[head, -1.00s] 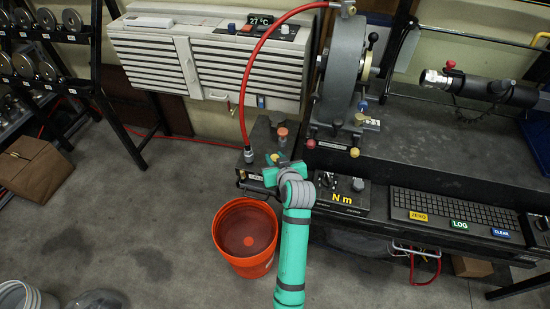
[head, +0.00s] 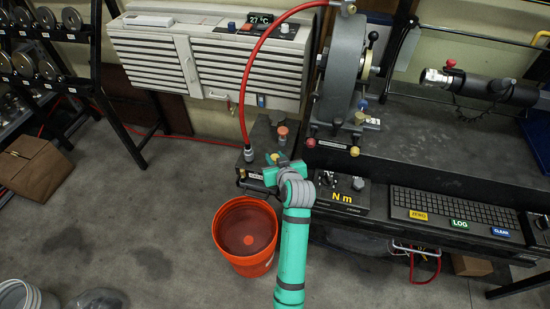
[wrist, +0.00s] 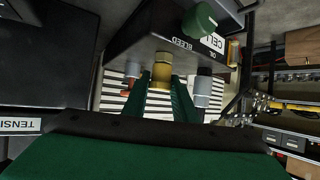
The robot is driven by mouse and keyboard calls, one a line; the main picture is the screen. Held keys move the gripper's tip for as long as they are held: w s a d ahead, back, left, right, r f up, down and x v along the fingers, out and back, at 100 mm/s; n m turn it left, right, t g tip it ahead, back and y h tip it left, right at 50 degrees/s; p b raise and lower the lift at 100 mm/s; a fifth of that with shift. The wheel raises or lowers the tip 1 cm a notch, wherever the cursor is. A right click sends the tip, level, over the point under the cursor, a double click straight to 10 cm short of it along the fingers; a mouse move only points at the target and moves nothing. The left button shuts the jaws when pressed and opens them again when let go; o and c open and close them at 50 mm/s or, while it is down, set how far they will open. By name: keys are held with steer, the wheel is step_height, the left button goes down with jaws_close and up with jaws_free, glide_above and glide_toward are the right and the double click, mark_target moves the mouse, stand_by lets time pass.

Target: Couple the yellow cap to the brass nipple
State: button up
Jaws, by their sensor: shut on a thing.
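The yellow cap (wrist: 161,74) shows in the wrist view between the two green fingers of my gripper (wrist: 161,92), which is shut on it. It lines up with the face of the dark block marked OIL BLEED (wrist: 150,38). I cannot make out the brass nipple apart from the cap, so I cannot tell how far they are engaged. In the head view my gripper (head: 271,172) is at the front of the same dark block (head: 264,135), beside the bench's left end. A bit of yellow shows at its top.
Grey fittings stand on both sides of the cap in the wrist view, one left (wrist: 133,68) and one right (wrist: 203,88). A green knob (wrist: 199,20) is nearby. A red hose (head: 244,85) rises from the block. An orange bucket (head: 232,252) stands on the floor below.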

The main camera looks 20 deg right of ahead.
steer(key=o, duration=1.1)
steer(key=v, duration=1.1)
